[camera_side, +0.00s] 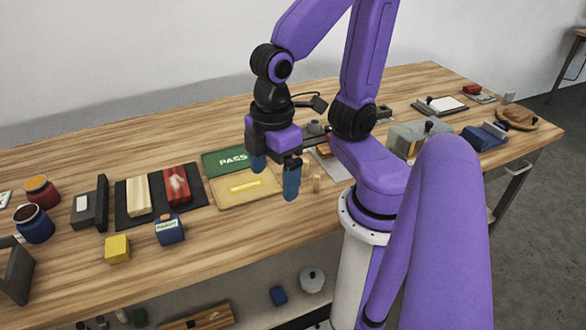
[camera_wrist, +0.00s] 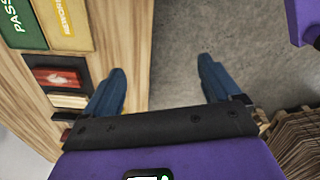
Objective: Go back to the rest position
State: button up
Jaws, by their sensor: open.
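My gripper (camera_side: 275,176) is open and empty in the side view. Its two blue fingers hang above the wooden table (camera_side: 95,158), in front of the yellow mat (camera_side: 232,199) and the green PASS mat (camera_side: 222,161). In the wrist view my gripper (camera_wrist: 160,82) has its fingers wide apart with nothing between them. Beyond them there is the table edge and grey floor (camera_wrist: 190,30). The exact height of the fingers above the table is hard to tell.
A black tray (camera_side: 124,211) holds a cream block (camera_side: 138,197) and a red block (camera_side: 177,185). A yellow cube (camera_side: 117,249), a blue box (camera_side: 169,230) and jars (camera_side: 34,225) stand nearby. A grey box (camera_side: 408,140) stands right of my arm.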

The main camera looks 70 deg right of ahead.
jog(key=s, duration=0.1)
jog(key=s+d, duration=0.2)
jog(key=shift+d+f, duration=0.15)
jog(key=shift+f, duration=0.1)
